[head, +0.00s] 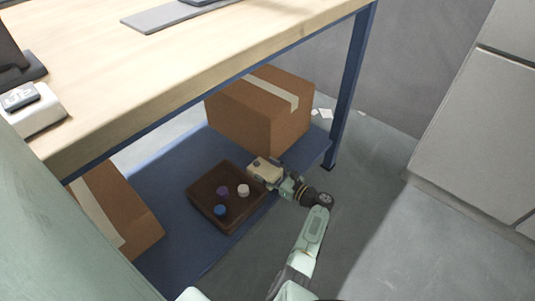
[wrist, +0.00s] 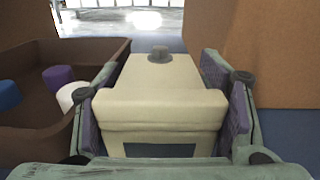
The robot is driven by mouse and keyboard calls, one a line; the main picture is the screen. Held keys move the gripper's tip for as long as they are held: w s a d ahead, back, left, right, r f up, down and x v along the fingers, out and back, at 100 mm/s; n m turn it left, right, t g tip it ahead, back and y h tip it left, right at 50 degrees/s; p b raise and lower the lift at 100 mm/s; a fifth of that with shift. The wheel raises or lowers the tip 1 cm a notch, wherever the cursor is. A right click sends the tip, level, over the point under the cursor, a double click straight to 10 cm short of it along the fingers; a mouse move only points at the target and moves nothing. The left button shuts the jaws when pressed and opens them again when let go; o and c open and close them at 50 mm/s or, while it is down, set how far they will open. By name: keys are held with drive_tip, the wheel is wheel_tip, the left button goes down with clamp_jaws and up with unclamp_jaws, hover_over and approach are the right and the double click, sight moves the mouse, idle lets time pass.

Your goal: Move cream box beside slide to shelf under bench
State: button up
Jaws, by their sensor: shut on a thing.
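The cream box (head: 264,171) is at the blue shelf under the bench (head: 160,190), between a brown tray and a cardboard box. In the wrist view the cream box (wrist: 160,105) fills the middle, with a dark round knob on its top. My gripper (head: 284,182) is shut on the cream box, and in the wrist view its purple pads (wrist: 163,120) press on both sides. I cannot tell whether the box's underside touches the shelf. No slide is clearly recognisable.
The brown tray (head: 196,196) holds purple, white and blue round pieces, close left of the cream box. A large cardboard box (head: 250,118) stands close behind. Another carton (head: 125,215) is at the shelf's left. A blue bench leg (head: 350,90) stands right; the wooden benchtop (head: 200,50) is overhead.

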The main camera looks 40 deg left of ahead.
drive_tip(key=o, duration=1.3)
drive_tip(key=shift+o, duration=1.3)
drive_tip(key=shift+f, duration=0.1)
drive_tip(key=shift+o, duration=0.2)
drive_tip(key=shift+s, duration=0.1)
drive_tip(key=shift+r+p, duration=0.4)
drive_tip(key=d+p, duration=0.3)
drive_tip(key=d, duration=0.9)
drive_tip(key=shift+r, duration=0.2)
drive_tip(key=shift+s, duration=0.1)
